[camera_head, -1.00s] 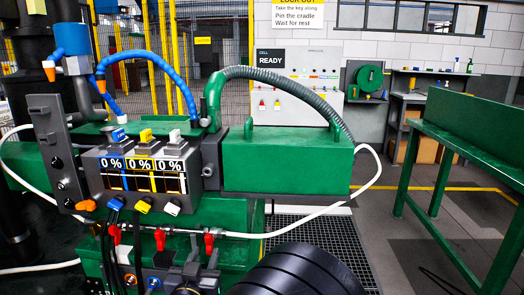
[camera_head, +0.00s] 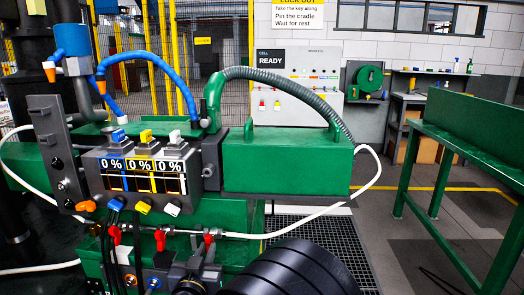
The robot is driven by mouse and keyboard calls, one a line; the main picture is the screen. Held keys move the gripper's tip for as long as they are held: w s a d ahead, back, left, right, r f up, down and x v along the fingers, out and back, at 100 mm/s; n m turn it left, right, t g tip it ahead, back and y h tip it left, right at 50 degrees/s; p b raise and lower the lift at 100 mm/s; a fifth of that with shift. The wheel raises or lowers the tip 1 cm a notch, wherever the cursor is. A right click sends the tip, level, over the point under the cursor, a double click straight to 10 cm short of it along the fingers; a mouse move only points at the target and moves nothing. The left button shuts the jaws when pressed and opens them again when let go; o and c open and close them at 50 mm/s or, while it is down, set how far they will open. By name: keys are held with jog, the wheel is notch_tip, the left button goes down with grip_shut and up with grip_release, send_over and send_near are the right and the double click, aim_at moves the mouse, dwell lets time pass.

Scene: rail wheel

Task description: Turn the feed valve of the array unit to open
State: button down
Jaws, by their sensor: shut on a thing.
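The unit (camera_head: 146,172) has three displays, blue, yellow and white, each reading 0 %. Below it a metal pipe carries several red valve handles, the left one (camera_head: 115,235), the middle one (camera_head: 160,240) and the right one (camera_head: 208,241). My gripper (camera_head: 205,252) comes up from the bottom of the view, with its grey fingers at the right red handle. The gripper is shut on that handle, which stands roughly upright above the fingertips. The lower part of the handle is hidden by the fingers. I cannot read any label that names the feed valve.
A white hose (camera_head: 375,175) loops right of the green beam (camera_head: 285,167). A control panel (camera_head: 296,85) reading READY stands behind. A green bench (camera_head: 470,145) is at right, with open floor between.

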jog(key=shift+r+p, duration=0.1)
jog(key=shift+p, duration=0.45)
jog(key=shift+n+p, duration=0.75)
jog(key=shift+n, duration=0.05)
jog(key=shift+n+p, duration=0.8)
jog(key=shift+p, duration=0.25)
jog(key=shift+n+p, duration=0.4)
jog(key=shift+p, duration=0.05)
jog(key=shift+n, duration=0.3)
jog(key=shift+p, duration=0.4)
